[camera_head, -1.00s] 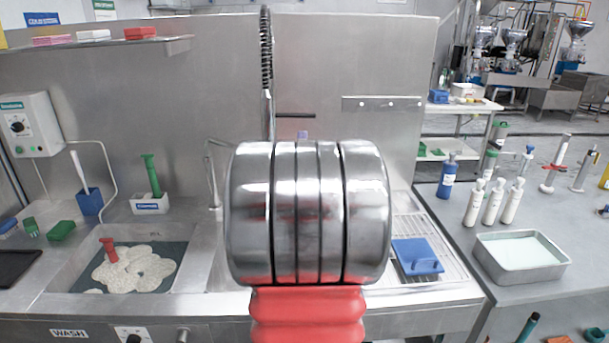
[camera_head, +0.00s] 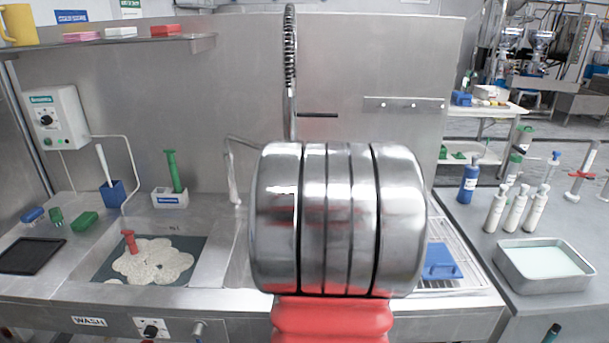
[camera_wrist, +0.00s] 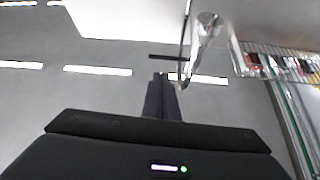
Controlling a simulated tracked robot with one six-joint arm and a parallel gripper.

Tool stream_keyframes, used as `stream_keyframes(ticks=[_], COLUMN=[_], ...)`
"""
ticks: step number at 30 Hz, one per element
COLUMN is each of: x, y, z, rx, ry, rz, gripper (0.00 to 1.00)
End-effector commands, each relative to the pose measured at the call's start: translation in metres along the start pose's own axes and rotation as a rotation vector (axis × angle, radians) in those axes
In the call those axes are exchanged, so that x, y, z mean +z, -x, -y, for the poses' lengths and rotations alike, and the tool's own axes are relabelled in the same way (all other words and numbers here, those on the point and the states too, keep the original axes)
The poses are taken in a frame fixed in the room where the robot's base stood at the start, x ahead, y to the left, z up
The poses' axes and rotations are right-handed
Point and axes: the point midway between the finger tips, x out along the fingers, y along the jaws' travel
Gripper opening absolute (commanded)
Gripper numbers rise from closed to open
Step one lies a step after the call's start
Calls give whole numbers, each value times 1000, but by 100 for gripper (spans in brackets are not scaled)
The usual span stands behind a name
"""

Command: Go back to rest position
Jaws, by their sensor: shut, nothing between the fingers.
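My gripper (camera_wrist: 163,97) shows in the wrist view as two dark fingers close together, shut with nothing between them. A blurred grey surface with bright strips lies beyond it. In the head view my raised arm, a large metal joint above a red link, fills the centre and hides the gripper. It stands in front of the steel wash station (camera_head: 230,80).
A sink with white foam (camera_head: 152,262) and a red-handled tool (camera_head: 130,240) lies left. A blue block (camera_head: 440,262) sits on the drain rack. White bottles (camera_head: 515,210) and a metal tray (camera_head: 545,285) stand right. A tap with spring hose (camera_head: 290,60) rises behind my arm.

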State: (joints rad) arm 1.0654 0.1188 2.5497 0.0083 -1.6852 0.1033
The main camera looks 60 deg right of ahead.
Motion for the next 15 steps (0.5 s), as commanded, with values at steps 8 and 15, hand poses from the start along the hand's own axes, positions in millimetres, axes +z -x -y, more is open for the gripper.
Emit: stream_keyframes(ticks=[8, 15], x=[0, 13], y=[0, 0], z=[0, 0], rx=[-1, 4], ry=[-1, 5], rz=[0, 51], gripper=[0, 0])
